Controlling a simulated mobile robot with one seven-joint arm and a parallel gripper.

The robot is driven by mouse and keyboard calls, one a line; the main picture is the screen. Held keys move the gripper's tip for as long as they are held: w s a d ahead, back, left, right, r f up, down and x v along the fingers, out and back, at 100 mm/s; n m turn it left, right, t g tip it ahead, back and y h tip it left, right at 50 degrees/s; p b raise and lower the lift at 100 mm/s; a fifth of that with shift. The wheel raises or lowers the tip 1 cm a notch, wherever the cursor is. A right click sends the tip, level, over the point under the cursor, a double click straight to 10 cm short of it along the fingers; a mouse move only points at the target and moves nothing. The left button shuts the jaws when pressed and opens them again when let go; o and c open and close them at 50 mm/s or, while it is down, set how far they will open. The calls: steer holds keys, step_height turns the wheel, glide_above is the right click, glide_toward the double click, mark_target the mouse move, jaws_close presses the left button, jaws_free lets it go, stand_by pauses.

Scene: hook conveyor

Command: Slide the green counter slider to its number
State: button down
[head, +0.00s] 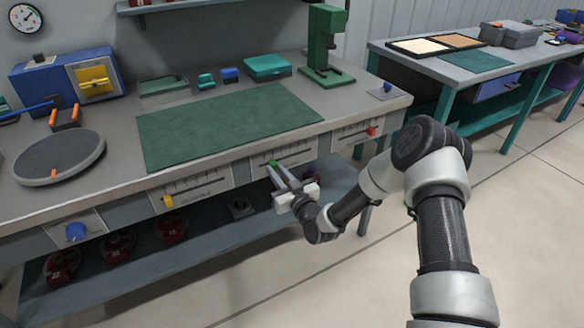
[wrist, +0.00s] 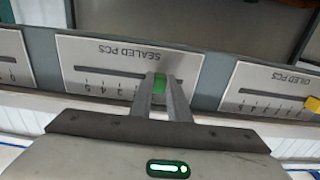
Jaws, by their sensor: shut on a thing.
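The green counter slider (wrist: 159,86) sits on the slot of the upside-down panel labelled SEALED PCS (wrist: 105,55) in the wrist view. My gripper (wrist: 160,84) is shut on the slider, one finger on each side. The slider stands right of the middle of the slot there, near the low end of the number row. The digit directly under it is hidden by my fingers. In the head view, the slider (head: 273,163) is a small green spot at the left part of the panel (head: 298,157), with my gripper (head: 276,168) reaching it from the front.
A panel with a yellow slider (head: 167,201) is to the left, and one with a red slider (head: 372,131) to the right. The bench (head: 120,190) edge runs just above the panels, and a lower shelf (head: 215,235) lies below. The floor in front is clear.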

steer(key=shift+s+a, duration=0.75)
steer(key=shift+a, duration=0.35)
steer(key=c, duration=1.7)
jaws_free()
steer(key=shift+a, duration=0.1)
steer(key=shift+s+d, duration=0.3)
steer(key=p+v, duration=0.1)
steer(key=v, duration=1.5)
steer(key=shift+s+d+p, duration=0.2)
steer(key=shift+s+p, duration=0.1)
steer(key=shift+w, duration=0.1)
